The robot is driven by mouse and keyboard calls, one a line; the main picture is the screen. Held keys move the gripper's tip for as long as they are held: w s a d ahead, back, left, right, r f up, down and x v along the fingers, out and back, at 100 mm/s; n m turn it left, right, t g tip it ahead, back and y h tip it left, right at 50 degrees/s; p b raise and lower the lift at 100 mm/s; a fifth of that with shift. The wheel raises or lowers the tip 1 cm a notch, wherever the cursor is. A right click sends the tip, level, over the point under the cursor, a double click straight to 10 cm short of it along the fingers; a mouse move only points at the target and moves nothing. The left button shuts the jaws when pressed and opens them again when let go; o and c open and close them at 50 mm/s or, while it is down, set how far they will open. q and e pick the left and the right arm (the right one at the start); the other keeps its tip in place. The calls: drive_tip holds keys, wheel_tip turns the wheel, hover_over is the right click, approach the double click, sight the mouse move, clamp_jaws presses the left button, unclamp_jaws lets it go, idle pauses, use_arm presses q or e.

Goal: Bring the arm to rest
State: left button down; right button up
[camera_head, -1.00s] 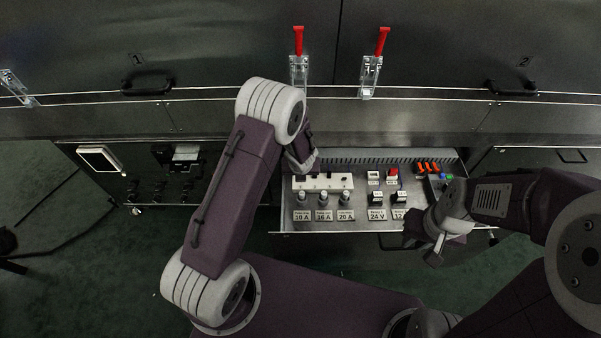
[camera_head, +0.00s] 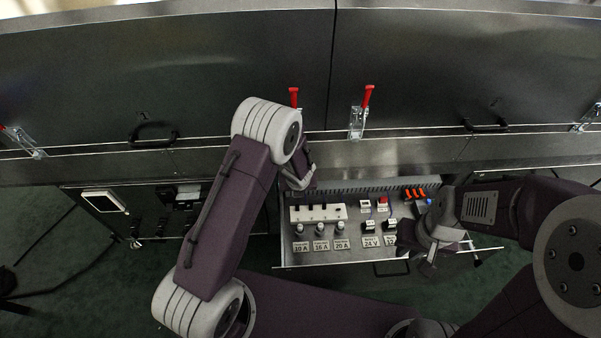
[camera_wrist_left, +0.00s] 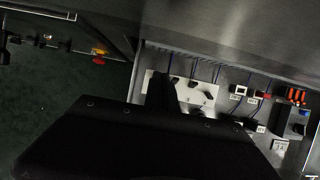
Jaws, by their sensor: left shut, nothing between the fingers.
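My left arm (camera_head: 225,215) is purple with pale joint covers and is bent, its forearm over the left part of the open drawer. My left gripper shows in the left wrist view as a dark body (camera_wrist_left: 163,92), shut and empty, in front of the drawer's white terminal strip. In the head view its fingers are mostly hidden behind the arm. My right gripper (camera_head: 431,252) hangs over the right front part of the drawer, pointing down and left. Its fingers are dark and small, so I cannot tell whether they are apart.
The open drawer (camera_head: 340,257) holds fuses, labelled parts and a white strip (camera_head: 317,212). Red-handled latches (camera_head: 357,120) and black handles (camera_head: 153,133) are on the metal front above. A panel with a white-framed display (camera_head: 103,201) is at the left.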

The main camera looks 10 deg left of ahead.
use_arm(q)
drive_tip(key=w+a+r+n+t, duration=0.1)
drive_tip(key=w+a+r+t, duration=0.15)
drive_tip(key=r, duration=0.65)
drive_tip(key=s+a+r+n+y, duration=0.1)
drive_tip(key=s+a+r+n, duration=0.35)
drive_tip(key=r+n, duration=0.35)
drive_tip(key=s+d+f+n+g+h, duration=0.1)
drive_tip(key=s+d+n+g, duration=0.15)
drive_tip(key=s+n, duration=0.85)
drive_tip(key=s+d+f+n+g+h, duration=0.1)
drive_tip(key=s+n+g, duration=0.2)
drive_tip(key=s+n, duration=0.75)
wheel_tip(320, 180, up, 17)
drive_tip(key=w+n+p, duration=0.2)
drive_tip(key=p, duration=1.4)
drive_tip(key=shift+a+f+p, duration=0.15)
drive_tip(key=shift+a+p, duration=0.1)
drive_tip(key=shift+p, duration=0.15)
